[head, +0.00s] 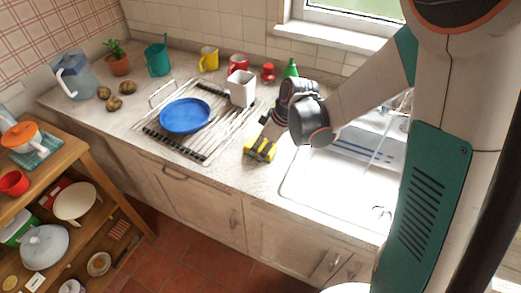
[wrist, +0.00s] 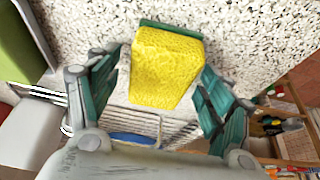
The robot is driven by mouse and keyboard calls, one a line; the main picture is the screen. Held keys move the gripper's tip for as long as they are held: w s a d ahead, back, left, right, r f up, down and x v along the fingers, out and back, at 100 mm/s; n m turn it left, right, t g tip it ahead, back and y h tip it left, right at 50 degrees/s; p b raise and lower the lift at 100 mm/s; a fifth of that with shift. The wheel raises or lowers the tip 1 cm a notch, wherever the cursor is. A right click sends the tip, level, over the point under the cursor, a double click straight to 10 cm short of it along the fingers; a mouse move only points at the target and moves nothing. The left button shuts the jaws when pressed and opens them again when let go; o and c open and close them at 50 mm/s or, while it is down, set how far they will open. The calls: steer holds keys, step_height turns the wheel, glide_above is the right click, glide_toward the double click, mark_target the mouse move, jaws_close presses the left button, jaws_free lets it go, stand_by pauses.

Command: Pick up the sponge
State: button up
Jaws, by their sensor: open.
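The sponge (wrist: 165,65) is yellow with a dark green layer along its far edge. In the wrist view it lies between the two teal fingers of my gripper (wrist: 158,88), which stand apart on either side of it. In the head view my gripper (head: 264,140) points down at the counter just left of the sink. The yellow sponge (head: 259,152) shows there at the fingertips, partly covered by them. I cannot tell whether a finger touches it.
A wire drying rack (head: 208,152) with a blue plate (head: 185,116) and a white cup (head: 242,89) stands to the left. The sink (head: 335,182) is to the right. A red shaker (head: 268,74) and green bottle (head: 290,69) stand behind.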

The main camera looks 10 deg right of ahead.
steer(key=c, duration=1)
steer(key=shift+o, duration=0.2)
steer(key=shift+r, duration=0.15)
step_height(320, 180, up, 20)
steer(key=p, duration=0.6)
steer(key=shift+s, duration=0.1)
steer(key=o, duration=0.3)
steer(key=c, duration=0.4)
steer(key=shift+s+a, duration=0.1)
